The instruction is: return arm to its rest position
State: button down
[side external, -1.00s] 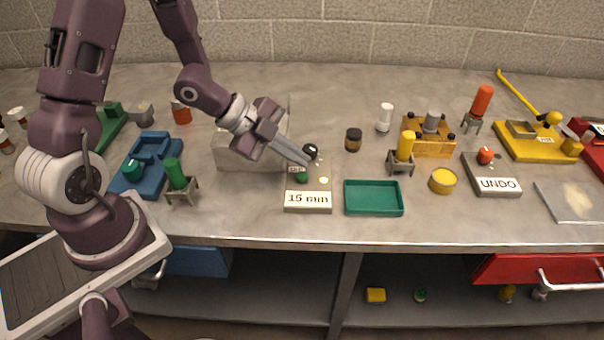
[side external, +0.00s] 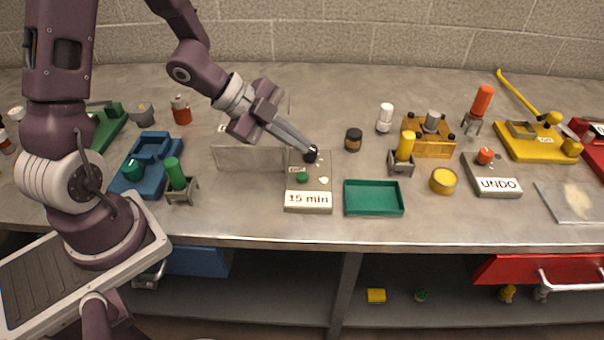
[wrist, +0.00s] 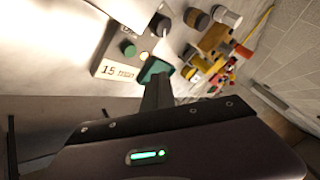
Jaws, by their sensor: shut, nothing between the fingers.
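My gripper (side external: 309,151) is shut and empty. In the side external view its fingertips point down and to the right at the black knob (side external: 311,155) at the back of the "15 min" box (side external: 308,203). I cannot tell whether they touch the knob. The green button (side external: 303,177) on that box is in clear view, in front of the fingertips. In the wrist view my shut gripper (wrist: 157,80) shows as a dark shape in the lower middle, with the "15 min" box (wrist: 112,70) and the black knob (wrist: 160,25) beyond it.
A clear-sided box (side external: 245,158) stands left of the "15 min" box. A green tray (side external: 373,198) lies to the right, with a dark jar (side external: 353,139) behind it. A blue holder (side external: 148,180) and a green cylinder (side external: 175,173) stand nearer my base. The right side is crowded.

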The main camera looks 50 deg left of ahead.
jog(key=a+r+n+t+y, duration=0.1)
jog(key=a+r+n+y, duration=0.4)
jog(key=a+r+y, duration=0.15)
jog(key=s+r+n+g+y, duration=0.1)
jog(key=s+r+n+y, duration=0.1)
jog(key=s+r+n, duration=0.6)
jog(key=s+d+n+g+h, duration=0.1)
jog(key=s+d, duration=0.4)
jog(key=s, duration=0.8)
jog(key=n+h, duration=0.1)
jog(key=n, duration=0.1)
jog(key=shift+d+r+n+g+h, duration=0.3)
jog(key=shift+d+n+h, duration=0.05)
jog(key=shift+n, duration=0.05)
dwell(4.7)
